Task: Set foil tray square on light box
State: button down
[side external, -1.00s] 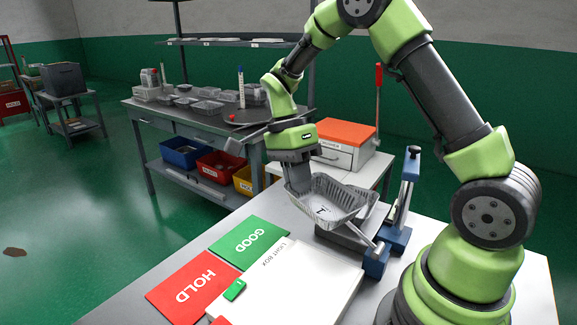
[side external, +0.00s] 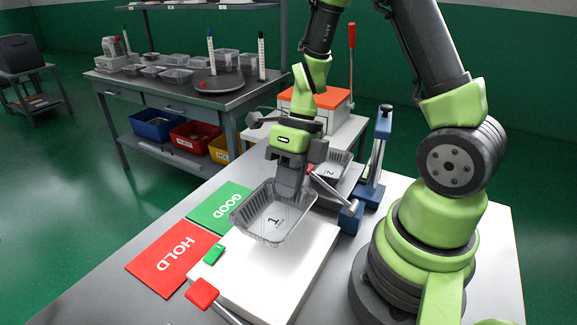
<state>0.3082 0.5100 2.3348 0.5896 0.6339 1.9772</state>
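A clear-grey foil tray marked 1 (side external: 268,238) hangs from my gripper (side external: 291,192), which is shut on the tray's far rim. The tray looks roughly level and is over the far part of the white light box (side external: 255,285). Whether its base touches the box is hard to tell. The fingertips are partly hidden by the tray rim. A second foil tray marked 2 (side external: 340,160) sits behind my gripper, beside the blue stand.
A green GOOD card (side external: 221,208) and a red HOLD card (side external: 175,258) lie left of the light box. A green piece (side external: 214,253) and a red knob (side external: 202,292) are at its left edge. A blue stand (side external: 377,165) with a lever rises at right.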

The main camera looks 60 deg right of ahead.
aim_at(289, 214)
jog(key=shift+f, duration=3.45)
jog(key=shift+f, duration=0.2)
jog(key=c, duration=1.3)
grip_release()
jog(key=shift+v, duration=5)
